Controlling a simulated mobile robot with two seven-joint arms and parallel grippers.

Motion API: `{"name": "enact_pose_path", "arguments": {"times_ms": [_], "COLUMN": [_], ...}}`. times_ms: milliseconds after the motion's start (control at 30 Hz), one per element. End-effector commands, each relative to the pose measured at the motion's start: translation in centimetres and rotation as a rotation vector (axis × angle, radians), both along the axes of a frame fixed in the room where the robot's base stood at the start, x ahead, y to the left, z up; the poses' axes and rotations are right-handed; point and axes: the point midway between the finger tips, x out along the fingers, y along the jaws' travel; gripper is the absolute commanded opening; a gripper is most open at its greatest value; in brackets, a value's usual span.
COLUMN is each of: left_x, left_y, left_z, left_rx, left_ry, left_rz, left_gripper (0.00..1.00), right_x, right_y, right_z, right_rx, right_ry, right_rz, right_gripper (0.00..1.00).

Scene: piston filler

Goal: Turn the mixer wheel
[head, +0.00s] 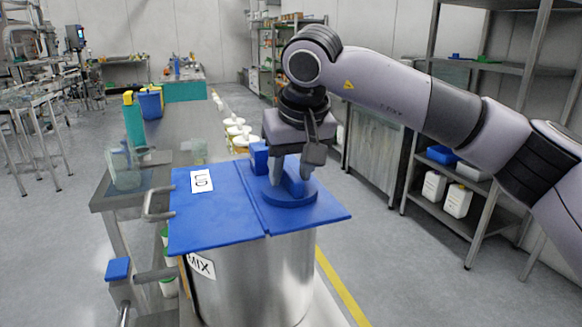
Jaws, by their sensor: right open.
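The mixer wheel (289,199) is a blue round disc with raised blue blocks. It lies on the right part of the blue lid (215,222), on top of a steel mixing vessel (262,285). My right gripper (291,178) comes down over the wheel from above, fingers pointing down. It is open, its fingertips low at the raised blocks; one block shows between the fingers. Whether the fingers touch it cannot be told. The gripper hides part of the wheel. My left gripper is not in view.
A "LID" label (201,181) and a "MIX" label (201,265) mark the vessel. A steel handle (157,205) sticks out left. Behind stands a long table (182,121) with clear containers. Steel shelving (470,215) with white canisters stands right. Open floor lies left.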

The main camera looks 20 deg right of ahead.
Motion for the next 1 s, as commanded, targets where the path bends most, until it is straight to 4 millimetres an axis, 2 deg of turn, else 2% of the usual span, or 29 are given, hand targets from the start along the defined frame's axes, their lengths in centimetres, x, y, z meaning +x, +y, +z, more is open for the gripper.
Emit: {"name": "enact_pose_path", "arguments": {"times_ms": [133, 267, 300, 733, 1000], "left_x": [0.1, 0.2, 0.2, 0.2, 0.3], "left_y": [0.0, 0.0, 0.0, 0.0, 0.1], "left_z": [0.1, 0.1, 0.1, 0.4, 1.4], "left_rx": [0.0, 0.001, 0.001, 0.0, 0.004], "left_ry": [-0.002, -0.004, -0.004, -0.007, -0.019], "left_rz": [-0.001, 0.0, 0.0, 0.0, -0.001], "left_gripper": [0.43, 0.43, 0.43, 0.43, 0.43], "right_x": [0.0, 0.0, 0.0, 0.0, -0.1], "right_y": [0.0, 0.0, 0.0, 0.0, 0.2], "right_z": [0.0, 0.0, 0.0, -0.1, 0.0], "right_rx": [0.0, 0.0, 0.0, -0.001, -0.004], "right_ry": [0.0, 0.001, 0.001, 0.004, 0.007], "right_rz": [-0.001, -0.001, -0.001, -0.026, -0.167], "right_gripper": [0.45, 0.02, 0.0, 0.0, 0.0]}}
